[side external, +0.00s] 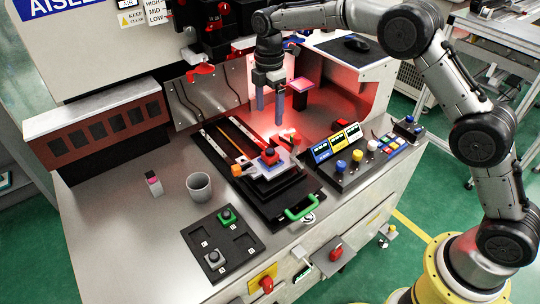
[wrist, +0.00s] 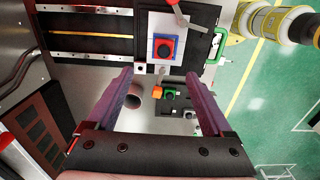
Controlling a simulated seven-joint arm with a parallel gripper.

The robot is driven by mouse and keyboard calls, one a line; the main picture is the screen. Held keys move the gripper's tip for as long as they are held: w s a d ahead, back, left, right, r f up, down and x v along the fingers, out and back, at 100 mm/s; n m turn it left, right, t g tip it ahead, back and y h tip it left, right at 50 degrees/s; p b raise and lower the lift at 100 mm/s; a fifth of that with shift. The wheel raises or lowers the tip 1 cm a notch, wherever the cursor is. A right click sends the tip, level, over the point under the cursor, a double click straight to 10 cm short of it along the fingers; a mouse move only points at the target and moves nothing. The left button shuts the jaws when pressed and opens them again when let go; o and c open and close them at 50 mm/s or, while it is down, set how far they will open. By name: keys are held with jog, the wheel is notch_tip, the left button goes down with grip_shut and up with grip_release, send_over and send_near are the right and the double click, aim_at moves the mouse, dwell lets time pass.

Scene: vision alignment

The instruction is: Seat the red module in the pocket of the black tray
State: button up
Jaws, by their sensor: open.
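The red module (side external: 269,155) sits on a pale plate on the slide stage; in the wrist view the red module (wrist: 165,48) shows from above, ahead of my fingertips. The black tray (side external: 240,244) lies at the bench's front. It holds a green module (side external: 227,216) and a grey module (side external: 214,259); other pockets look empty. In the wrist view the tray is partly hidden by my right-hand finger. My gripper (side external: 270,106) is open and empty, pointing down above and behind the stage, apart from the red module.
A grey cup (side external: 199,188) and a small pink-topped bottle (side external: 153,184) stand left of the stage. A button panel (side external: 355,160) is at its right. A green handle (side external: 300,209) sticks out at the stage's front. An orange part (side external: 237,170) is beside the plate.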

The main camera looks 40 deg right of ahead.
send_over(270, 150)
jog(key=f, duration=0.8)
jog(key=shift+w+f, duration=0.25)
jog(key=shift+s+f, duration=0.15)
jog(key=shift+f, duration=1.2)
jog(key=shift+s+f, duration=0.15)
jog(key=shift+f, duration=1.2)
